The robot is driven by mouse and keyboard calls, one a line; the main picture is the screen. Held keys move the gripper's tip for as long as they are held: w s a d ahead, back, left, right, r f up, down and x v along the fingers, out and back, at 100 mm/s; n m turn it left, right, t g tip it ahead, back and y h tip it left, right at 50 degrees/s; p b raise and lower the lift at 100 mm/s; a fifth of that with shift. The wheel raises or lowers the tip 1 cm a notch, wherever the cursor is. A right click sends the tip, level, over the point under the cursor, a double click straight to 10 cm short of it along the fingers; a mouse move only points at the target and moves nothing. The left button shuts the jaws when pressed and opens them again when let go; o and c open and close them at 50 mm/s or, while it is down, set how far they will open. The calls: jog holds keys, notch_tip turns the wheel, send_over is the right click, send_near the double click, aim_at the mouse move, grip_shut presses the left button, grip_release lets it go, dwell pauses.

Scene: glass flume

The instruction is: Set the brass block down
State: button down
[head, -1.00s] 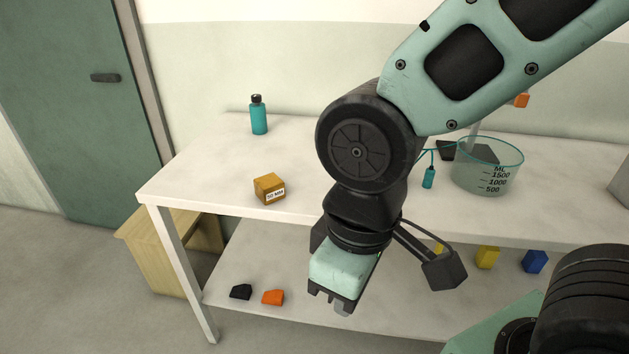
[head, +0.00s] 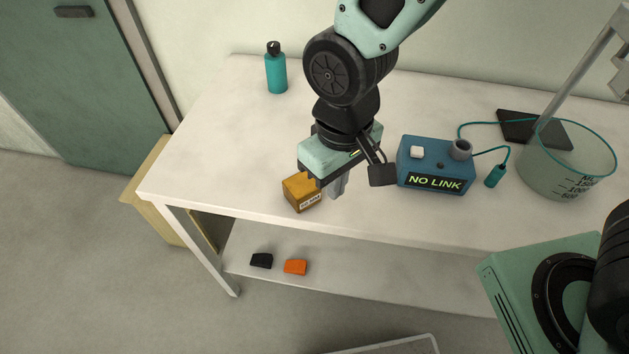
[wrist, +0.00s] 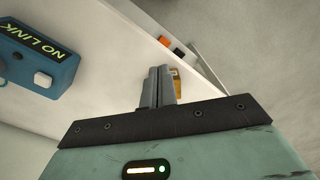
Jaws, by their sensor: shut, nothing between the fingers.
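The brass block (head: 302,193), a gold-brown cube with a white label, rests on the white table near its front edge. My gripper (head: 337,187) points down just right of the block, its fingers shut together and empty. The gripper's body hides part of the block's top in the head view. In the wrist view the shut fingers (wrist: 158,87) stand in front of the block (wrist: 176,82), and only a strip of it shows beside them. I cannot tell whether the fingers touch it.
A blue "NO LINK" box (head: 436,165) stands right of my gripper. A teal bottle (head: 276,72) stands at the back left, a clear beaker (head: 567,165) at the right. Black (head: 261,260) and orange (head: 295,267) pieces lie on the lower shelf. The table (head: 205,140) is clear left of the block.

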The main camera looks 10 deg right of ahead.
aim_at(293, 177)
jog(key=f, duration=0.7)
jog(key=f+p, duration=0.1)
jog(key=f, duration=0.2)
jog(key=shift+w+a+f, duration=0.2)
jog(key=shift+w+f, duration=0.1)
jog(key=shift+w, duration=0.1)
jog(key=w+a, duration=0.1)
jog(key=w+p, duration=0.1)
jog(key=shift+w+a, duration=0.35)
jog(key=shift+w, duration=0.05)
jog(key=shift+w+a+p, duration=0.2)
jog(key=shift+w+p, duration=0.1)
jog(key=shift+w, duration=0.05)
jog(key=w+a, duration=0.1)
jog(key=w, duration=0.1)
jog(key=w+a, duration=0.1)
jog(key=w, duration=0.1)
jog(key=w+a, duration=0.1)
jog(key=w, duration=0.1)
jog(key=shift+w+a, duration=0.2)
jog(key=shift+a, duration=0.15)
